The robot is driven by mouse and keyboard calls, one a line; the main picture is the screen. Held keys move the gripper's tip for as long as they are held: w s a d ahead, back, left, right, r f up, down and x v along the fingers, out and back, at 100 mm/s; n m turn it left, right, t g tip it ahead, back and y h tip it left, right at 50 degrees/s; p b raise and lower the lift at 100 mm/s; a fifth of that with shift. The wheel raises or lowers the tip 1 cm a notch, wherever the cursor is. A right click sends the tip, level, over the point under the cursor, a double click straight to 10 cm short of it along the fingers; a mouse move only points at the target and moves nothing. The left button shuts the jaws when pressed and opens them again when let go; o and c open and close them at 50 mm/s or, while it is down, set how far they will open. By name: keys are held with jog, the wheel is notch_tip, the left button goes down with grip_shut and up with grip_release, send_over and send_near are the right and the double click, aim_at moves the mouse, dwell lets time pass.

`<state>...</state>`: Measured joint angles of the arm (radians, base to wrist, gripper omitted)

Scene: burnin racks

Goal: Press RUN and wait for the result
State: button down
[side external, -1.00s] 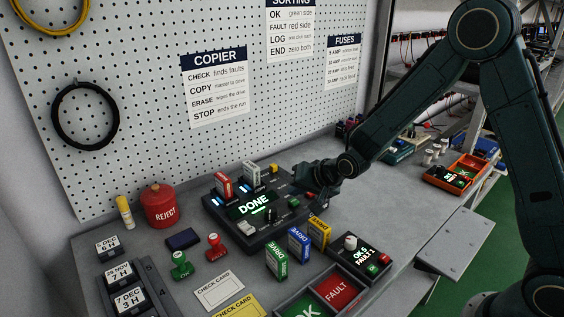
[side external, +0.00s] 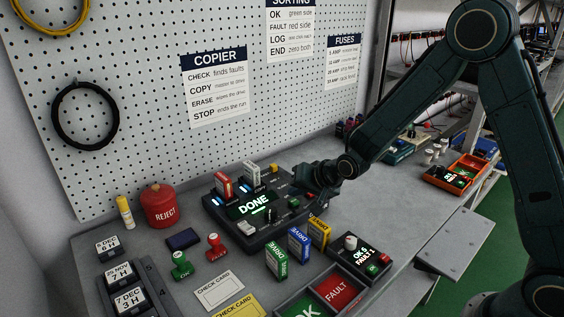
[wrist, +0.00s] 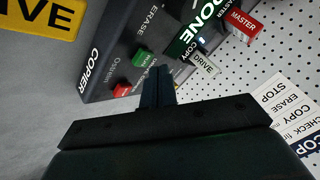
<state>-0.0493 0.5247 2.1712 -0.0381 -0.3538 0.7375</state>
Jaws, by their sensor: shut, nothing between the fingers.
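The dark copier box (side external: 240,236) stands on the bench, and its screen (side external: 253,205) reads DONE. A red MASTER drive (side external: 224,184) and a white COPY drive (side external: 251,175) stand upright in it. In the wrist view the MASTER drive (wrist: 240,24) and the drive beside the screen (wrist: 203,66) show too. A green button (wrist: 142,58) and a red button (wrist: 122,90) sit on the panel; the green button's small lettering is hard to read. My gripper (wrist: 155,76) is shut and empty, just over the panel near the green button. Whether it touches the button I cannot tell.
Green, blue and yellow drives (side external: 299,244) stand in front of the copier. A counter box (side external: 366,256) reads OK 5, FAULT 1. OK and FAULT bins (side external: 337,291) lie at the front. A red REJECT can (side external: 159,206) and stamps stand left. A pegboard rises behind.

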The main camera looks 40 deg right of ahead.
aim_at(297, 203)
jog(key=shift+f, duration=0.8)
dwell(0.9)
dwell(0.4)
jog(key=shift+r, duration=0.9)
jog(key=shift+r, duration=0.1)
jog(key=shift+r, duration=2.4)
